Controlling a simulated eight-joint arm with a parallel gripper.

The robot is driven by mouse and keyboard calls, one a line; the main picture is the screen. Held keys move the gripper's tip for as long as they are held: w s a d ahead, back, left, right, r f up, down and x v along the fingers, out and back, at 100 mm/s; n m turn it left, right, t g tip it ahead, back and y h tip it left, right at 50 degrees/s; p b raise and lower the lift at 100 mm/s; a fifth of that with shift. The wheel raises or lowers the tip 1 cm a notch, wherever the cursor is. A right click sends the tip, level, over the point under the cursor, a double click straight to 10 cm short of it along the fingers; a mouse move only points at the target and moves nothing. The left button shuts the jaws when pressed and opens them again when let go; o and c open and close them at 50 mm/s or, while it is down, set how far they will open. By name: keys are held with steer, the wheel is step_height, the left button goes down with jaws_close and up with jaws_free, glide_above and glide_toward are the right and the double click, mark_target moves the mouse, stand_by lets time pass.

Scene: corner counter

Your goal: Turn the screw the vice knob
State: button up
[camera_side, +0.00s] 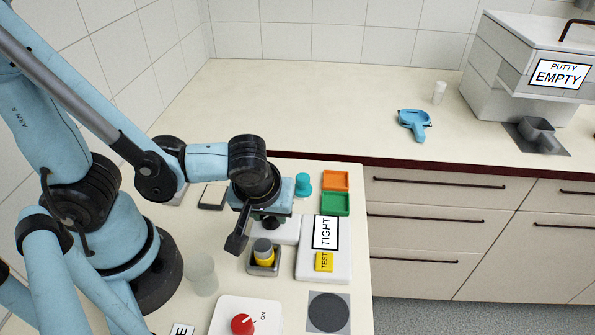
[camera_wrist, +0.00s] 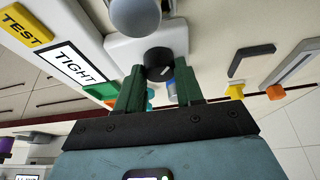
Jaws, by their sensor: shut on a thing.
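The black vice knob (camera_wrist: 157,58) shows in the wrist view on a white block (camera_wrist: 125,47). My gripper (camera_wrist: 159,75) has its two green fingers on either side of the knob, shut on it. In the side view my gripper (camera_side: 268,220) points down over the white block (camera_side: 285,232), and my wrist hides much of the contact. A white panel (camera_side: 309,270) beside the block carries a sign reading TIGHT (camera_side: 325,233) and a yellow TEST button (camera_side: 324,262). The sign also shows in the wrist view (camera_wrist: 72,63).
A grey holder with a yellow-banded piece (camera_side: 263,256) stands close in front of my gripper. Teal knob (camera_side: 303,185), orange tray (camera_side: 335,181) and green tray (camera_side: 335,204) lie behind. A cup (camera_side: 201,275), red dial (camera_side: 242,324) and dark round pad (camera_side: 329,312) are nearer.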

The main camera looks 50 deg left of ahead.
steer(key=shift+n, duration=0.3)
steer(key=o, duration=1)
steer(key=shift+o, duration=0.2)
steer(key=shift+r, duration=0.1)
steer(key=v, duration=1.2)
steer(key=shift+w, duration=0.2)
